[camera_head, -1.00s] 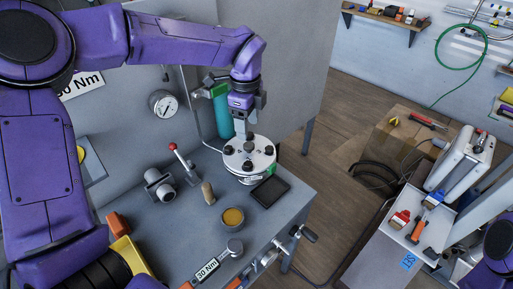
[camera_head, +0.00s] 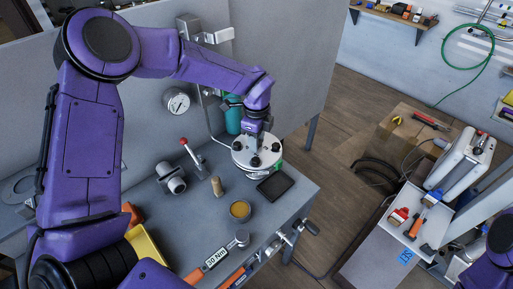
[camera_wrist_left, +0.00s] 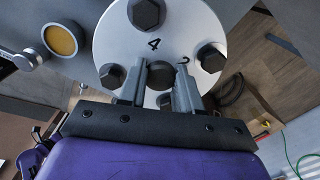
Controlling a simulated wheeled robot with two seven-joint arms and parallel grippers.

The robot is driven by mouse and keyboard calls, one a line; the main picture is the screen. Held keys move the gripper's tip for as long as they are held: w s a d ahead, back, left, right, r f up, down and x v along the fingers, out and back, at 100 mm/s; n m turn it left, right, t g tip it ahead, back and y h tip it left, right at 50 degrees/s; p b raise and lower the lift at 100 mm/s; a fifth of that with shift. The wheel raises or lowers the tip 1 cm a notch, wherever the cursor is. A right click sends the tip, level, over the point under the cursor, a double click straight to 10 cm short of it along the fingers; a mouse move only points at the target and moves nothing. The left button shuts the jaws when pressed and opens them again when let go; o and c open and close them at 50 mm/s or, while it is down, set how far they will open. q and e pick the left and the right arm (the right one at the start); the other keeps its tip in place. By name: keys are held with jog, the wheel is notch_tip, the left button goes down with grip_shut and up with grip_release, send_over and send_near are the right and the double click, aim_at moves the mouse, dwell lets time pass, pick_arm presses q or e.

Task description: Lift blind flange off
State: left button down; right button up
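The blind flange (camera_head: 243,158) is a pale round disc with several dark bolt heads, sitting on a fitting at the back right of the grey bench. It fills the upper middle of the left wrist view (camera_wrist_left: 185,25), where the markings 4 and 2 show. My left gripper (camera_head: 256,146) is right above the disc, pointing down. In the left wrist view its two grey fingers (camera_wrist_left: 160,75) are apart, one on each side of a dark round head on the flange. I cannot tell whether they touch it. My right gripper is not in view.
A black square tray (camera_head: 275,186) lies just in front of the flange. A round tin (camera_head: 240,210), a wooden peg (camera_head: 217,186), a red-knobbed lever valve (camera_head: 190,152) and a torque wrench (camera_head: 222,252) are nearby. A green cylinder (camera_head: 233,118) and upright panel stand behind.

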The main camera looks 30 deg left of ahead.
pick_arm(q)
jog(key=shift+r, duration=0.15)
jog(key=shift+w+r, duration=0.15)
jog(key=shift+r, duration=0.1)
notch_tip(320, 180, up, 2)
jog(key=shift+r+b, duration=0.2)
jog(key=shift+b, duration=0.3)
jog(key=s+d+r+b, duration=0.2)
jog(key=s+r+b, duration=0.3)
jog(key=s+r, duration=0.5)
jog(key=s, duration=0.4)
jog(key=shift+d, duration=0.35)
jog(key=shift+f, duration=0.1)
